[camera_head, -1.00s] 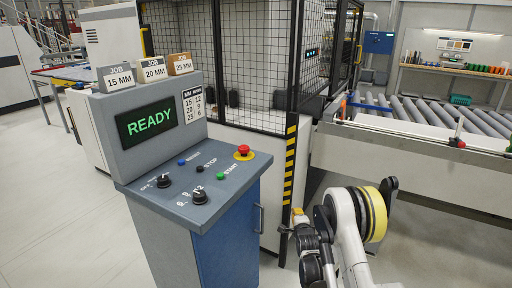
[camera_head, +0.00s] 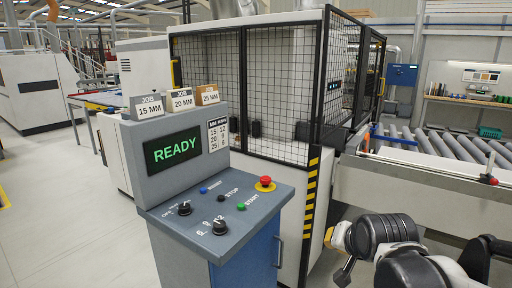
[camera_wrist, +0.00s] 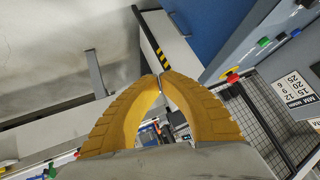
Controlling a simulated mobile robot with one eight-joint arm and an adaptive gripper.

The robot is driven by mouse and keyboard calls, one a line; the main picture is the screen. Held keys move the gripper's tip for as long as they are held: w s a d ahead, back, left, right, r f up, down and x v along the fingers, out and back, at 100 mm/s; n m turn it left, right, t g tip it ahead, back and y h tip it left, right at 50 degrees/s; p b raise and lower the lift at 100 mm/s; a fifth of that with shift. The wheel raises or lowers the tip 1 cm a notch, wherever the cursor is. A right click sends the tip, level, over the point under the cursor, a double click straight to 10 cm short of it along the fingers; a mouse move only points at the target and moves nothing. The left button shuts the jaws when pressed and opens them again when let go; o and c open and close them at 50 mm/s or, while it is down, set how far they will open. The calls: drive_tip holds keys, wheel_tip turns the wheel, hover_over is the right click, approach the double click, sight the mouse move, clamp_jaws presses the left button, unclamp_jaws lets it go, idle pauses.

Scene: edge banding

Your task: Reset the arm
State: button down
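My gripper (camera_wrist: 161,76) shows in the wrist view as two yellow ribbed fingers. Their tips meet, with nothing seen held between them. In the head view my arm is folded at the lower right, in front of the machine and right of the control console (camera_head: 222,190). The gripper end (camera_head: 338,238) there is small and partly hidden by the arm. It is apart from the console. The console screen (camera_head: 173,150) reads READY in green.
The console carries a red emergency button (camera_head: 265,183), a green start button (camera_head: 241,207), and black knobs (camera_head: 219,226). Job blocks (camera_head: 181,100) stand on top. A mesh guard (camera_head: 268,90) stands behind, and a roller conveyor (camera_head: 440,145) lies at the right. The floor at left is clear.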

drive_tip(key=s+f+n+g, duration=0.1)
drive_tip(key=s+f+n, duration=0.2)
drive_tip(key=s, duration=1.4)
drive_tip(key=shift+a+n+g, duration=0.4)
drive_tip(key=shift+a+n, duration=0.05)
drive_tip(key=shift+n, duration=0.55)
